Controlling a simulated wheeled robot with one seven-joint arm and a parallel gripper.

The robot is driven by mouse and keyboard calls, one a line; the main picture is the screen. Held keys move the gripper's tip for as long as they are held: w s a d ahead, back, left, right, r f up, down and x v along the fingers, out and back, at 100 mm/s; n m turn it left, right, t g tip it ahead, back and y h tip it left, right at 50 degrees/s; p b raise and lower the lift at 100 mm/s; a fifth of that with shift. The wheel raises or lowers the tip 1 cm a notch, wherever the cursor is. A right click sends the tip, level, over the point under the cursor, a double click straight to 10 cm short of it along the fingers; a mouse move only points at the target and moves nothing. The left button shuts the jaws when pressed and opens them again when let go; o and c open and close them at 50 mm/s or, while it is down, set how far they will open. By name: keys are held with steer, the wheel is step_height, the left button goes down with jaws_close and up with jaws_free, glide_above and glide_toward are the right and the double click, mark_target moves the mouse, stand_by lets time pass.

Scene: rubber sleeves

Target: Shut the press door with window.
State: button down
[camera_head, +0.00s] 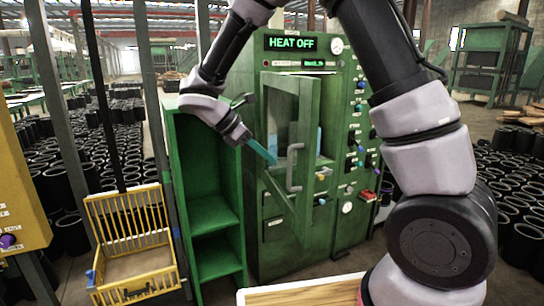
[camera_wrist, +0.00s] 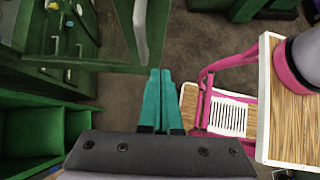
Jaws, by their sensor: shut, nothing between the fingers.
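The press door (camera_head: 306,115) is a green frame with a window, standing open and swung out from the press front. Its grey bar handle (camera_head: 293,168) is on the free side.
The green press (camera_head: 348,95) shows "HEAT OFF" and has knobs on its right panel. An open green shelf (camera_head: 212,215) stands left of it, beside a yellow wire basket (camera_head: 130,235). A wood-topped surface (camera_head: 300,292) is in front. Black sleeves stand on both sides.

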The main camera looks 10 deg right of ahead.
mark_target(307, 176)
steer(key=shift+w+d+f, duration=0.2)
steer(key=shift+d+f, duration=0.65)
steer(key=shift+d, duration=0.7)
steer(key=shift+w+d+f, duration=0.25)
steer(key=shift+d+f, duration=0.6)
steer(key=shift+d, duration=0.65)
steer(key=shift+w+d+f, duration=0.2)
steer(key=shift+d+f, duration=0.65)
steer(key=shift+d, duration=0.7)
